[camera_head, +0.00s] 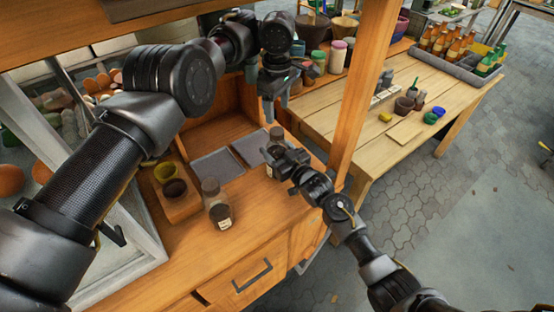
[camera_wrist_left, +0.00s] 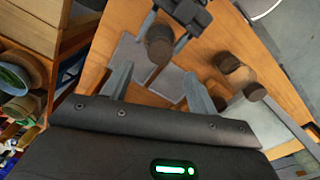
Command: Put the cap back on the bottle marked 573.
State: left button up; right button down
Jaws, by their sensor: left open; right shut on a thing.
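My left gripper (camera_head: 275,102) is open and empty, fingers pointing down above the wooden counter; its two fingers also show in the left wrist view (camera_wrist_left: 157,84). My right gripper (camera_head: 272,160) is lower and shut on a small brown-topped bottle (camera_head: 277,142). In the left wrist view this bottle (camera_wrist_left: 160,48) stands beyond and between my left fingertips. A second bottle (camera_head: 210,187) and a dark bottle with a pale label (camera_head: 221,216) stand on the counter to the left. The number 573 cannot be read on any of them. I cannot pick out a loose cap.
Two grey square mats (camera_head: 217,167) lie on the counter (camera_head: 265,205). A wooden block (camera_head: 181,207) with a yellow cup and a dark cup stands at the left. A wooden post (camera_head: 362,95) rises at the right. Jars and pots crowd the back.

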aim_at(277, 131)
pick_arm(q)
jog(key=shift+f, duration=3.95)
jog(key=c, duration=1)
jog(key=shift+c, duration=0.2)
